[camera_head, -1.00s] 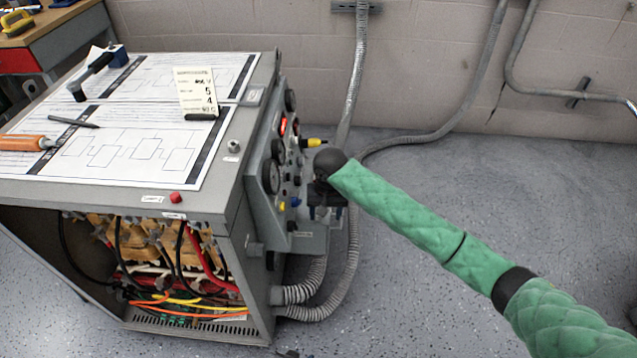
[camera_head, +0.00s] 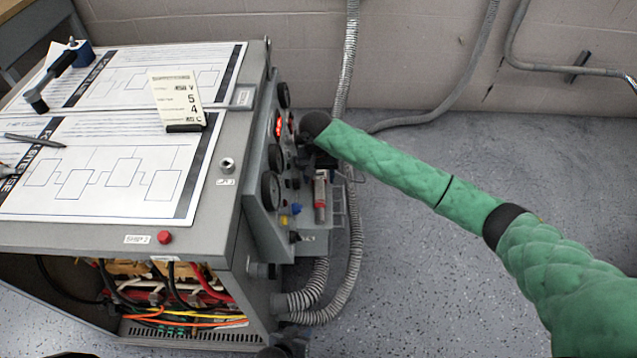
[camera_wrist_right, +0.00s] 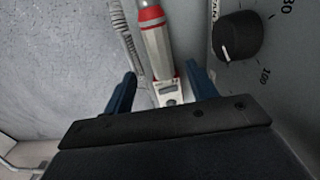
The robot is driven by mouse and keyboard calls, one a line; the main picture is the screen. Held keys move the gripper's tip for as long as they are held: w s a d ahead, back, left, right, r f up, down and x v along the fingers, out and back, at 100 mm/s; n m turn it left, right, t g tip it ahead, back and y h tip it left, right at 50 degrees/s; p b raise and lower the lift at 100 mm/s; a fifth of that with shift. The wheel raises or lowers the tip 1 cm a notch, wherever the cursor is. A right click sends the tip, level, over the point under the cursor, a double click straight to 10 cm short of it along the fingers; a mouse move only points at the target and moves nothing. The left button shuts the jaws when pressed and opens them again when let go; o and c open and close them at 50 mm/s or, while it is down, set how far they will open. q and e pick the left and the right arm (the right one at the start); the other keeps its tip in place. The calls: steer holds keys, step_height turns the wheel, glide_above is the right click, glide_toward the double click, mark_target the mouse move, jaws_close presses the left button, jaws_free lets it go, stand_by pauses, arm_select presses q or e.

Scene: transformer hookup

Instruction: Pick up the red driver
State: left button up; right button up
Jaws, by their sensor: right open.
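The red driver (camera_wrist_right: 157,42), grey with red bands, shows in the right wrist view, its near end by a white labelled part. In the head view the driver (camera_head: 320,205) is beside the cart's front panel, below the end of my green right arm. My right gripper (camera_wrist_right: 161,74) is open, with one dark blue finger on each side of the driver's near end. I see no clear contact. In the head view the right gripper is mostly hidden under the dark wrist. My left gripper cannot be made out in the head view.
The grey cart (camera_head: 225,200) carries diagram sheets, a card (camera_head: 180,97), a pen (camera_head: 35,140) and a red button (camera_head: 165,237). Its panel has dials (camera_head: 271,189) close to the right gripper; one knob (camera_wrist_right: 237,36) is just right of the fingers. Open floor lies to the right.

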mark_target(319, 187)
steer(key=shift+w+f+b, duration=0.2)
steer(key=shift+f+b, duration=0.1)
steer(key=shift+f, duration=2.45)
steer(key=shift+c, duration=0.5)
steer(key=shift+r, duration=0.1)
steer(key=c, duration=1.1)
steer(key=shift+c, duration=0.2)
steer(key=shift+r, duration=0.5)
step_height(319, 187, up, 3)
steer(key=shift+f+p, duration=0.15)
steer(key=shift+p, duration=0.15)
steer(key=s+d+r+p, duration=0.1)
steer(key=s+d+r, duration=0.6)
steer(key=d, duration=0.2)
steer(key=shift+s+r, duration=0.15)
